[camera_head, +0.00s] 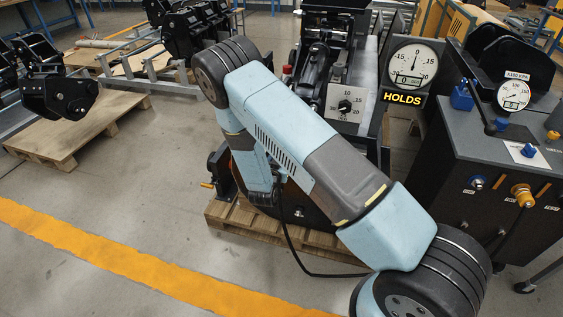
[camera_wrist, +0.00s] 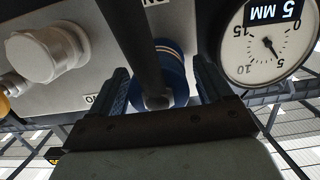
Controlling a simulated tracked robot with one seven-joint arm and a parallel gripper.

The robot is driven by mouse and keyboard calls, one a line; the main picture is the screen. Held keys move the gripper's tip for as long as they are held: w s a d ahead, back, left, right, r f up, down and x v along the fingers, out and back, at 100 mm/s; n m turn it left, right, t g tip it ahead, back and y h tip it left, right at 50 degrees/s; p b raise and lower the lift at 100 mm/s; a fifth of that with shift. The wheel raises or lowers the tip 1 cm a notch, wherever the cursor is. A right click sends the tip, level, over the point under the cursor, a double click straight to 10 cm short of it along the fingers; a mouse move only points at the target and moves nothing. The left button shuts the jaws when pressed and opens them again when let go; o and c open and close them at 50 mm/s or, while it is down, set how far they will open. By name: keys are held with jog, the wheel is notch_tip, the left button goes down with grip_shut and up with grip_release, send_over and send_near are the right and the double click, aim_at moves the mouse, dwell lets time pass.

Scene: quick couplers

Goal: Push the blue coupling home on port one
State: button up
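The blue coupling (camera_wrist: 172,60) sits on a grey panel (camera_wrist: 105,55) in the wrist view, with a dark hose or rod crossing in front of it. My gripper (camera_wrist: 163,82) has one dark ribbed finger on each side of the coupling. Whether both fingers touch it cannot be told. The port behind the coupling is mostly hidden. A round dial marked "5 MM" (camera_wrist: 266,42) stands to the right. In the head view my arm reaches down to the machine on the pallet, and the fingers and coupling are hidden there.
A light hex fitting (camera_wrist: 46,52) protrudes left of the coupling. A black hose (camera_head: 300,260) runs along the pallet (camera_head: 325,243) in the head view. A dark console (camera_head: 480,160) stands at right.

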jog(key=shift+o, duration=0.4)
jog(key=shift+s, duration=0.1)
jog(key=shift+s+a, duration=0.15)
jog(key=shift+s, duration=0.05)
jog(key=v, duration=1.3)
